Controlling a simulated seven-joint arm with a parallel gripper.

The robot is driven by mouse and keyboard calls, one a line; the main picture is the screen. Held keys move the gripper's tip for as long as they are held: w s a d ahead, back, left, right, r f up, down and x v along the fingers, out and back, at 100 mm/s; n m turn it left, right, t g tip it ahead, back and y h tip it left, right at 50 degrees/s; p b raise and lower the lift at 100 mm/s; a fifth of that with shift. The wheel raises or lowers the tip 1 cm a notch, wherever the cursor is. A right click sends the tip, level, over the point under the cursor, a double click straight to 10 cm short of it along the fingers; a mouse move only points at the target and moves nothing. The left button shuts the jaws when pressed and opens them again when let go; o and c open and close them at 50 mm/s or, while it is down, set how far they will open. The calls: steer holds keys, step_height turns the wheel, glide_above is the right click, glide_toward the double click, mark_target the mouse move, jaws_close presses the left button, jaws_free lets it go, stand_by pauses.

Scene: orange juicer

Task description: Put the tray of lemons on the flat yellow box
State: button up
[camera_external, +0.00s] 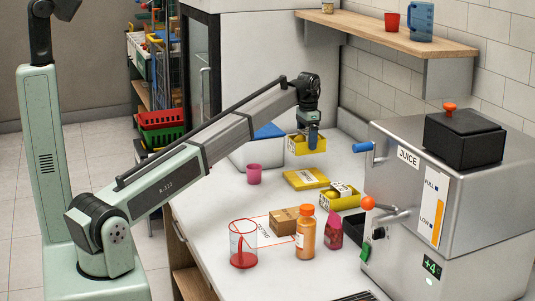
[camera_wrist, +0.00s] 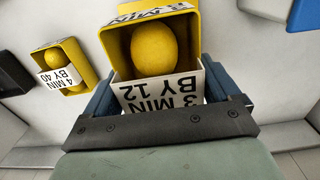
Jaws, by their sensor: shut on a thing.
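My gripper (camera_external: 313,138) is shut on a yellow tray (camera_external: 303,149) with a white label, toward the back of the counter. In the wrist view the tray (camera_wrist: 194,42) sits between the two blue fingers (camera_wrist: 160,92), a lemon (camera_wrist: 154,50) shows inside it, and its label reads "3 MIN BY 12". The flat yellow box (camera_external: 306,179) lies on the counter, nearer the camera than the held tray and apart from it. The frames do not clearly show the tray's height above the counter.
A second yellow tray (camera_external: 341,201) stands right of the flat box; its label shows in the wrist view (camera_wrist: 60,77). A pink cup (camera_external: 254,174), blue-lidded white box (camera_external: 249,152), cardboard box (camera_external: 284,221), orange bottle (camera_external: 306,236), clear jug (camera_external: 243,246) and steel juicer (camera_external: 462,190) stand around.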

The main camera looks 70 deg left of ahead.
steer(key=shift+w+a+f, duration=0.1)
steer(key=shift+w+f, duration=0.05)
steer(key=shift+f, duration=4.85)
steer(key=shift+f, duration=0.15)
steer(key=o, duration=0.9)
step_height(320, 180, up, 12)
steer(key=shift+r, duration=0.2)
